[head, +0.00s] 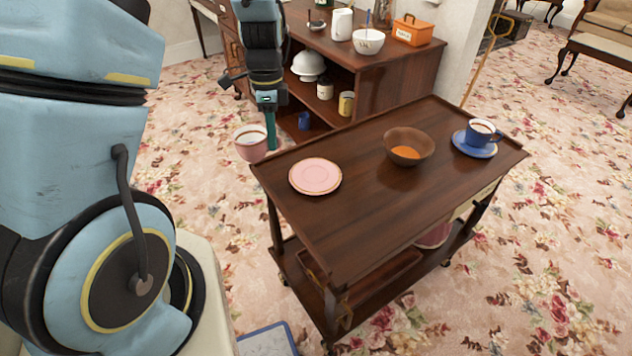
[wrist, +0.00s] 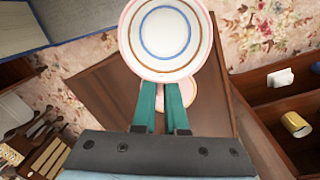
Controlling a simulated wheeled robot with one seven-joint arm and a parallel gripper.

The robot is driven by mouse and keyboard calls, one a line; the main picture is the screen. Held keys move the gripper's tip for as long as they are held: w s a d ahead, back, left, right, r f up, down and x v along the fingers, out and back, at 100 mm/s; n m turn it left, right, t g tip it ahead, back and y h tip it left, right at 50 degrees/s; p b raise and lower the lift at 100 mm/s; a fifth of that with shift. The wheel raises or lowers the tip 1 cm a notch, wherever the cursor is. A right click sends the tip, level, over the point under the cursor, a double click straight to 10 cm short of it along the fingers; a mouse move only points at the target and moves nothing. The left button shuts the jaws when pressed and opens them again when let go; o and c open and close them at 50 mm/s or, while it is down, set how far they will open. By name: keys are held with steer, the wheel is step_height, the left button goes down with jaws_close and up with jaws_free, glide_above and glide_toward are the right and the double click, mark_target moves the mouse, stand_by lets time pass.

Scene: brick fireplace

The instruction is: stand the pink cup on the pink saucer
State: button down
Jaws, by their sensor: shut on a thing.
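The pink saucer (head: 315,176) lies flat and empty on the left part of the trolley top, to the right of and below the cup. The saucer shows partly in the wrist view (wrist: 189,91), behind the fingers and cup.
The wooden trolley (head: 352,213) also carries a brown bowl (head: 409,146) with orange contents and a blue cup (head: 482,133) on a blue saucer (head: 474,148). A wooden cabinet (head: 398,85) with crockery stands behind. The trolley top around the pink saucer is clear.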

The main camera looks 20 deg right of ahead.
steer(key=s+d+m+t+b, duration=0.1)
steer(key=s+d+m, duration=0.2)
steer(key=d+m, duration=0.25)
steer(key=s+d+m+b, duration=0.1)
steer(key=s+d+m, duration=0.2)
steer(key=d+m, duration=0.25)
steer(key=m+p, duration=0.1)
steer(key=p, duration=0.1)
glide_above(325, 186)
steer(key=shift+d+f, duration=0.1)
steer(key=shift+f, duration=4.3)
steer(key=shift+f, duration=0.2)
steer(key=c, duration=1)
jaws_free()
steer(key=shift+o, duration=0.2)
step_height(325, 186, up, 12)
steer(key=b, duration=0.2)
steer(key=shift+d+r, duration=0.2)
